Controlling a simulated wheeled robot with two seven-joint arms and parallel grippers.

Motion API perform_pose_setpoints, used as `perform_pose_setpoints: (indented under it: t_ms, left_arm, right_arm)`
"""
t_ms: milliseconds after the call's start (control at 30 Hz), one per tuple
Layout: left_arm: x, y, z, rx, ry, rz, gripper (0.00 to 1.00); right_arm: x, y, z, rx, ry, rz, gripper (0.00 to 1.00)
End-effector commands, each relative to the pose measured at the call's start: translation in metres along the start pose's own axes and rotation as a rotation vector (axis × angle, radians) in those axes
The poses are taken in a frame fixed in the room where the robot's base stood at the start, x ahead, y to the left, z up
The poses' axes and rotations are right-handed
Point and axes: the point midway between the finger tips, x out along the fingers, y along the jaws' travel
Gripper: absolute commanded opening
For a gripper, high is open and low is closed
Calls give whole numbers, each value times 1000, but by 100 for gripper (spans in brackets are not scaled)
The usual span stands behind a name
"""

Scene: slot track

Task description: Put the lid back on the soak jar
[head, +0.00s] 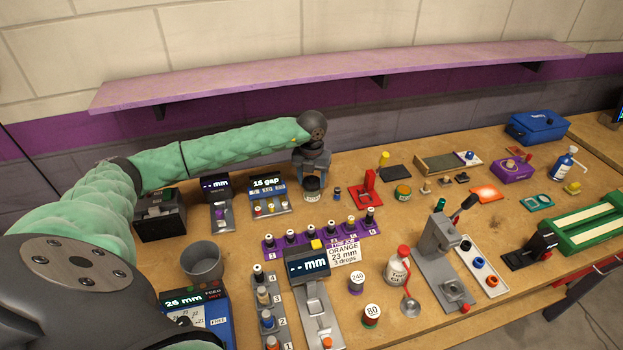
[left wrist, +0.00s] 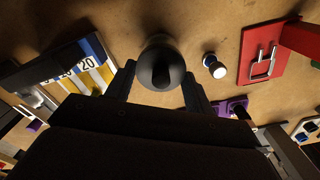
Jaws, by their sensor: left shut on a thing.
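My left gripper (head: 312,172) points down over the table behind the numbered purple rack, directly above a small dark jar (head: 312,192) with a pale label. In the left wrist view, the two fingers of my left gripper (left wrist: 160,78) sit either side of a dark round lid (left wrist: 161,58), shut on it. The lid hides most of what is under it, so I cannot tell whether it touches the jar rim. My right gripper is in neither view.
A small dark vial (head: 337,194) and a red stand (head: 369,190) are close right of the jar. The blue "15 gap" device (head: 266,190) is close left. The numbered purple rack (head: 300,246) lies in front. A shelf (head: 330,75) runs along the wall behind.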

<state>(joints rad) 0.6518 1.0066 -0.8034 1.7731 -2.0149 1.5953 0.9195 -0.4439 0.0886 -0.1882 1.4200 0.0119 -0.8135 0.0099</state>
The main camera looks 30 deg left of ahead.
Motion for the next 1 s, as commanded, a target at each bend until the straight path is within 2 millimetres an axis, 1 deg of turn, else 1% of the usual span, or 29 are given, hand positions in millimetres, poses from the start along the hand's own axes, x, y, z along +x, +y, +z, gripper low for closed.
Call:
perform_pose_setpoints:
  t_ms: [533,1000]
  left_arm:
    - [0,0,0,0,-1,0,32]
    - [-1,0,0,0,0,0,32]
  right_arm:
    - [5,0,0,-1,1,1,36]
    - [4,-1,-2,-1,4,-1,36]
